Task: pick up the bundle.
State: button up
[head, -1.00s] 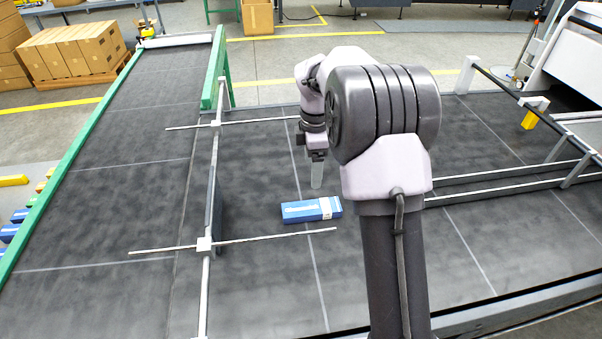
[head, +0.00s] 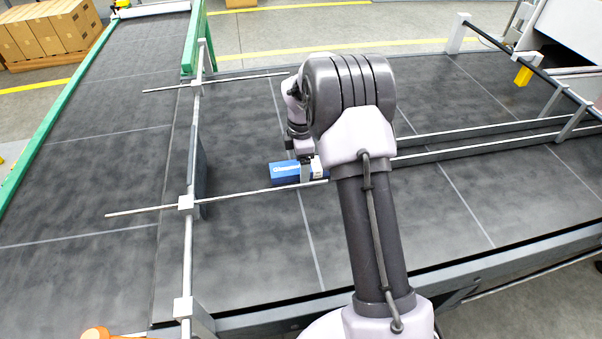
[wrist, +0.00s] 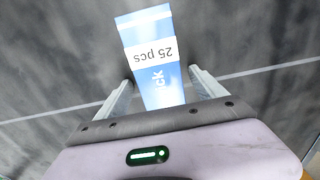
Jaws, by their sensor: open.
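The bundle (head: 284,171) is a blue box with a white label, lying on the dark belt near the metal guide rod. In the wrist view the bundle (wrist: 150,60) shows its "25 pcs" label, and its near end lies between the two fingers. My gripper (wrist: 160,88) is open, with one finger on each side of the bundle and a visible gap at each. In the head view my gripper (head: 306,172) is at the bundle's right end, partly hidden by my arm. I cannot tell whether the fingers touch the belt.
A dark upright plate (head: 198,172) on a metal rail stands left of the bundle. A thin rod (head: 240,194) crosses in front of the bundle. Long rails (head: 480,140) run to the right. The belt in front is clear. Cartons (head: 45,35) stand at the far left.

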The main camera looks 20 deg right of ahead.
jog(key=shift+r, duration=0.15)
jog(key=shift+c, duration=1.1)
jog(key=c, duration=1.4)
jog(key=shift+r, duration=0.1)
